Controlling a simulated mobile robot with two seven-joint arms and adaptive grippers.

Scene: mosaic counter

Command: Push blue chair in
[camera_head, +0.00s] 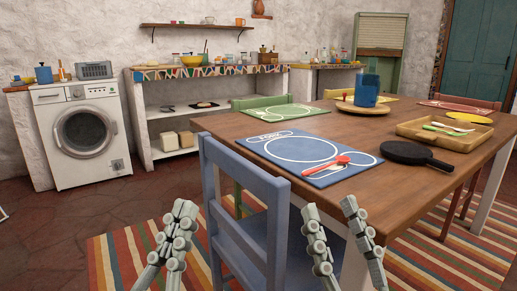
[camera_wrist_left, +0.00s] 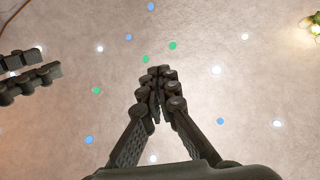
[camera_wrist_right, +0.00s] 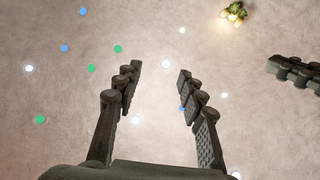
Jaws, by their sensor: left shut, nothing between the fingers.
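The blue chair (camera_head: 246,178) stands at the near left side of the wooden table (camera_head: 376,147), in the head view. Its back faces me and its seat reaches toward the table edge. My left gripper (camera_head: 184,208) is left of the chair back, upright, with its fingers together and empty; the left wrist view also shows its closed fingertips (camera_wrist_left: 160,72). My right gripper (camera_head: 329,208) is right of the chair back, in front of the table side. Its fingers are apart and empty, as the right wrist view (camera_wrist_right: 158,72) also shows. I cannot tell whether either gripper touches the chair.
A blue placemat (camera_head: 300,150) with red cutlery, a black pan (camera_head: 407,153) and a wooden tray (camera_head: 440,133) lie on the table. A green chair (camera_head: 262,102) stands beyond it. A striped rug (camera_head: 125,255) lies below. A washing machine (camera_head: 84,135) stands at the left wall.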

